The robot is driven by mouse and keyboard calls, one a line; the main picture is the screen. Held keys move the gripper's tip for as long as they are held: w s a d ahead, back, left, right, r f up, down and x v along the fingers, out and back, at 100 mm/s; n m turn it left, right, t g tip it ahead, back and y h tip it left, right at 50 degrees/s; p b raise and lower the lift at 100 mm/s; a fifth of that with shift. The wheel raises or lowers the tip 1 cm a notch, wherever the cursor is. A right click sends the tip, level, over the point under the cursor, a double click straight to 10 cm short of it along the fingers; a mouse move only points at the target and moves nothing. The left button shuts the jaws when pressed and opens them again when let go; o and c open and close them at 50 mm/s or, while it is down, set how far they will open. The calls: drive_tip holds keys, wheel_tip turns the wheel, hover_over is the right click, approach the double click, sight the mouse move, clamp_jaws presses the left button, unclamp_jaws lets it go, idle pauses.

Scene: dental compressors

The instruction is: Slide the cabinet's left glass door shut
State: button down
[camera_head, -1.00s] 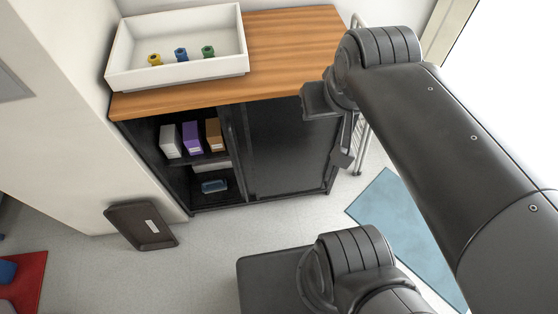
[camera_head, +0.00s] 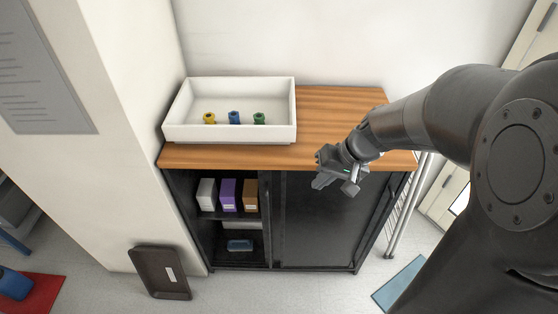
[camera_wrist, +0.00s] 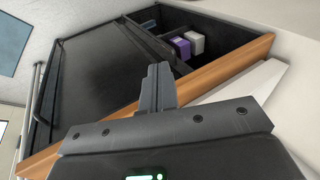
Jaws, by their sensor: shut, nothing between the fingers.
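The cabinet (camera_head: 215,260) is black with a wooden top (camera_head: 340,111). Its left half stands open in the head view, showing boxes on a shelf and a blue item below. Dark glass door panels (camera_head: 318,222) cover the right half; I cannot tell surely which panel is the left door. My gripper (camera_head: 318,184) is shut and empty, in front of the right half just below the top's front edge. In the wrist view my gripper's fingers (camera_wrist: 158,82) point toward the cabinet front, with the dark door panel (camera_wrist: 95,75) to their left and the open compartment (camera_wrist: 165,25) beyond.
A white tray (camera_head: 230,133) with yellow, blue and green small parts stands on the top's left. White, purple (camera_head: 228,194) and orange boxes sit inside. A dark tray (camera_head: 160,272) leans by the wall at left. A wire rack (camera_head: 398,215) stands right of the cabinet.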

drive_tip(key=w+f+m+y, duration=0.15)
drive_tip(key=w+f, duration=0.35)
drive_tip(key=f, duration=0.6)
drive_tip(key=w+f+m+y, duration=0.15)
drive_tip(key=w+f, duration=0.25)
drive_tip(key=f, duration=0.7)
drive_tip(key=w+a+f, duration=0.2)
drive_tip(key=a+f, duration=0.5)
drive_tip(key=a, duration=0.3)
drive_tip(key=shift+w+a+y, duration=0.35)
drive_tip(key=shift+a+y, duration=0.05)
drive_tip(key=a, duration=2.9)
drive_tip(key=shift+a+r, duration=0.15)
drive_tip(key=shift+a, duration=0.1)
